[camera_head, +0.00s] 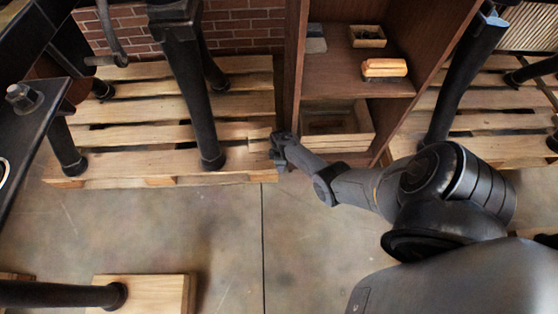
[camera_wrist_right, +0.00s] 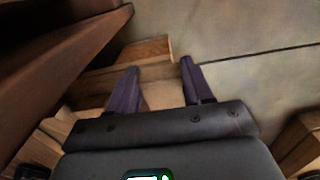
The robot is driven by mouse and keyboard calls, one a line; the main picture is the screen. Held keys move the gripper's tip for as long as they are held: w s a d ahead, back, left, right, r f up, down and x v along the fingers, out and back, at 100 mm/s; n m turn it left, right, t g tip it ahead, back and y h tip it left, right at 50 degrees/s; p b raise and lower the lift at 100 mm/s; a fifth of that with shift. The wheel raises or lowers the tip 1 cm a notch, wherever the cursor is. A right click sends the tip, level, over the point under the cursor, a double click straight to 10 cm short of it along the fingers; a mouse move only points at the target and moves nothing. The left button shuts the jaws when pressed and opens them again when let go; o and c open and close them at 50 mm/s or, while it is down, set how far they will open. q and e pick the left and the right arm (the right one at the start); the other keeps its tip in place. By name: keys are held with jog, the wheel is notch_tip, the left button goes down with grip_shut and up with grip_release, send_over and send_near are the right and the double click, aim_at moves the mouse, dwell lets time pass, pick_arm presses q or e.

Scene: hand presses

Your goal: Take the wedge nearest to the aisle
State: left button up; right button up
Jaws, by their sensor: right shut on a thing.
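A pale wooden wedge (camera_head: 258,132) lies on the right end of the wooden pallet (camera_head: 140,165), close to the shelf unit. My right gripper (camera_head: 277,146) is at that end of the pallet, beside the wedge. In the right wrist view, the two dark fingers of my right gripper (camera_wrist_right: 160,70) are shut on the wedge (camera_wrist_right: 161,96), whose pale wood shows between them. The wedge's far outline blends with the pallet boards. My left gripper is in neither view.
The brown shelf unit (camera_head: 295,70) stands right beside my right gripper. It holds a brush (camera_head: 384,68), a small box (camera_head: 367,36) and a wooden crate (camera_head: 337,118). Black press legs (camera_head: 192,100) stand on the pallet.

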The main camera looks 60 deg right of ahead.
jog(key=shift+s+a, duration=0.1)
jog(key=shift+s, duration=0.25)
jog(key=o, duration=1.1)
jog(key=shift+w, duration=0.1)
notch_tip(320, 180, up, 11)
jog(key=p, duration=0.9)
jog(key=shift+f, duration=0.1)
